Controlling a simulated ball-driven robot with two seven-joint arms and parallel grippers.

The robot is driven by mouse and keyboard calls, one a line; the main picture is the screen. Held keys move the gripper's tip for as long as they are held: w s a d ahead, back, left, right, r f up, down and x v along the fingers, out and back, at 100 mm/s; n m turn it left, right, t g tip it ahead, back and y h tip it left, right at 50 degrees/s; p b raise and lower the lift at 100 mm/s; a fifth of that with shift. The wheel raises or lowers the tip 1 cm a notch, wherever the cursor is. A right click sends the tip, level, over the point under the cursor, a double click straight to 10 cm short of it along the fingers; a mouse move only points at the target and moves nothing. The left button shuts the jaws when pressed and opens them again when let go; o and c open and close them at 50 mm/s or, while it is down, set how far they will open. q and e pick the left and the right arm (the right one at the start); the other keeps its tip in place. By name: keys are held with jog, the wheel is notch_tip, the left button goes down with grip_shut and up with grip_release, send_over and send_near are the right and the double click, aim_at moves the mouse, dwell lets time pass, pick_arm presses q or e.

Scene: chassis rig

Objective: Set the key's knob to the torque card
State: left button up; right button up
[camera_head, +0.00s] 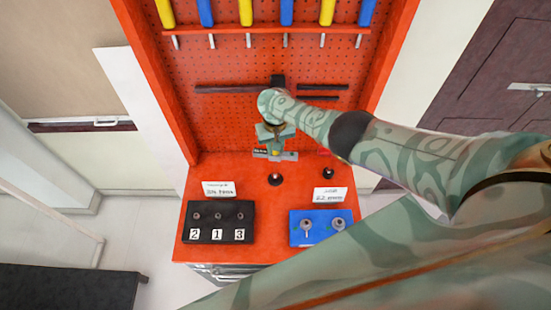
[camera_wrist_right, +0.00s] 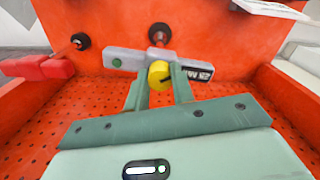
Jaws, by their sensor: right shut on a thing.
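The key is a grey bar (camera_head: 289,156) in front of the red pegboard; it also shows in the wrist view (camera_wrist_right: 124,59), with a green dot and a black display (camera_wrist_right: 198,74) that seems to read 25 and a partly hidden unit. Its yellow knob (camera_wrist_right: 159,74) sits mid-bar. My right gripper (camera_head: 273,146) is shut on this knob, one finger on each side. White cards stand behind the black block (camera_head: 204,189) and the blue block (camera_head: 330,194); their print is too small to read surely. My left gripper is not in view.
The black block (camera_head: 220,232) carries tags 2, 1 and 3. Two black posts (camera_head: 275,180) stand on the red bench. A red bar (camera_wrist_right: 40,67) lies left of the key. Yellow and blue handled tools (camera_head: 245,12) hang above.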

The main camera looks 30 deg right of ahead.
jog(key=m, duration=0.4)
jog(key=shift+r+p, duration=0.1)
jog(key=shift+p, duration=0.3)
jog(key=m, duration=0.4)
jog(key=o, duration=0.6)
jog(key=shift+o, duration=0.2)
jog(key=n, duration=1)
jog(key=shift+n, duration=0.4)
jog(key=c, duration=0.6)
